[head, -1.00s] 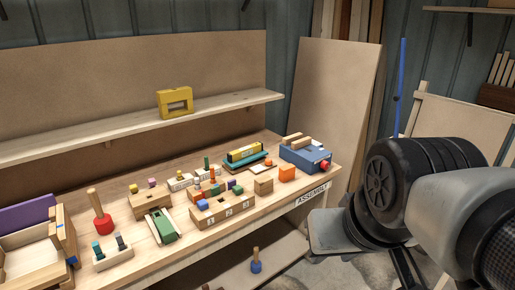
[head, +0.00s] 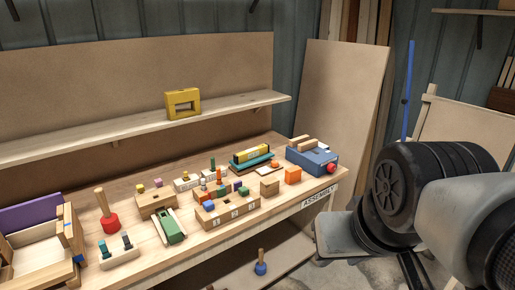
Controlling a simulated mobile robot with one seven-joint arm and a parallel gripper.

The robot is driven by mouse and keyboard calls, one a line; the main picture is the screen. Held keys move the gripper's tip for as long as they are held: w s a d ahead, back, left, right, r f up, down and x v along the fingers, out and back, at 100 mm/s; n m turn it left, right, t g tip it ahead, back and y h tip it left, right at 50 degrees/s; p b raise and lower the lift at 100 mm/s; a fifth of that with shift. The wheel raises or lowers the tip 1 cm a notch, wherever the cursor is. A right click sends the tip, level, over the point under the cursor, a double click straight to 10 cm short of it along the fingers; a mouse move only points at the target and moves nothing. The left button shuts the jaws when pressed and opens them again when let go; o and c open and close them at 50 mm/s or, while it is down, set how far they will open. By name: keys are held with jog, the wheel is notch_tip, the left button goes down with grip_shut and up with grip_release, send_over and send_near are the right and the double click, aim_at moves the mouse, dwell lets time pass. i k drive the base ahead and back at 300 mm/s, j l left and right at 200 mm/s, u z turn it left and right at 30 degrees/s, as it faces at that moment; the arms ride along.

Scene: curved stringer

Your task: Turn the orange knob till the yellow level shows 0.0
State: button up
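My arm fills the right side of the head view, well apart from both. My gripper is not in view.
Wooden blocks and a red-based mallet (head: 109,222) crowd the left. A shelf (head: 130,127) holding a yellow frame (head: 183,103) runs behind.

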aim_at(275, 163)
jog(key=i+l+u, duration=0.15)
jog(key=i+l, duration=0.3)
jog(key=i+l+u, duration=0.15)
jog(key=i+l, duration=0.4)
jog(key=i+l+u, duration=0.15)
jog(key=i+l, duration=0.45)
jog(key=i+l+u, duration=0.15)
jog(key=i+l, duration=0.35)
jog(key=l, duration=0.15)
